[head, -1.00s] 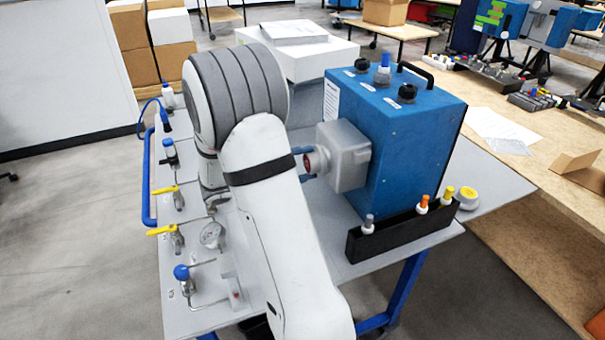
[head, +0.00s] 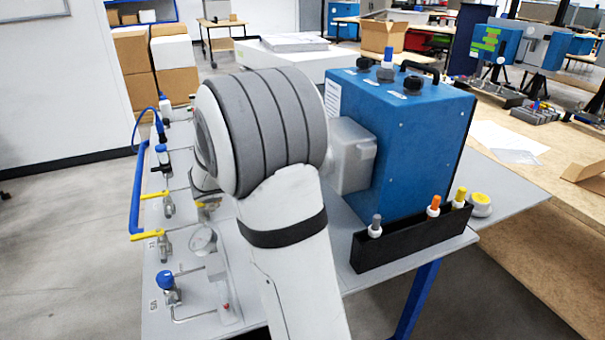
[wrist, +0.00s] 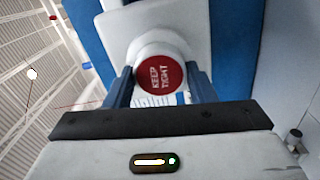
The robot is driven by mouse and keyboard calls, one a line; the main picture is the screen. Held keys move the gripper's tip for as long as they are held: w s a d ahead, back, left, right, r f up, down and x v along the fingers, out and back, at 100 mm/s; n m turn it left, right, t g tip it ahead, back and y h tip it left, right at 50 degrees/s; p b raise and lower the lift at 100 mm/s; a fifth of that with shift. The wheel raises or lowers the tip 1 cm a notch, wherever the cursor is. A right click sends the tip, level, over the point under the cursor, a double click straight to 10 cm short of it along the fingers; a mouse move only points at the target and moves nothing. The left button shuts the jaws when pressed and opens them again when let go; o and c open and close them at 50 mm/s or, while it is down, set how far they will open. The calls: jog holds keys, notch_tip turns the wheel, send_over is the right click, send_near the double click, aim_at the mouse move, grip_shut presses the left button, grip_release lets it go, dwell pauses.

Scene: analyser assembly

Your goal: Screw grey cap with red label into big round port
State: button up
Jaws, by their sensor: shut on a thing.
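The grey cap with the red label (wrist: 162,76) is in the wrist view, its "KEEP TIGHT" face towards the camera. My gripper (wrist: 160,88) is shut on it, with one blue finger on each side. Behind the cap is the pale translucent housing (wrist: 170,22) on the side of the blue analyser. The housing also shows in the head view (head: 354,158), fixed to the left face of the blue analyser (head: 418,150). The big round port is hidden behind the cap, so I cannot tell how deep the cap sits. In the head view my arm hides the gripper and cap.
A black rack (head: 412,240) with grey, orange and yellow-topped pieces stands in front of the analyser. A yellow round cap (head: 480,203) lies beside it. Valves with yellow handles (head: 152,235) and a gauge (head: 203,240) line the left of the table.

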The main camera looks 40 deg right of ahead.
jog(key=m+b, duration=0.4)
jog(key=b, duration=0.4)
jog(key=shift+m, duration=0.3)
jog(key=o, duration=0.9)
jog(key=shift+r, duration=0.1)
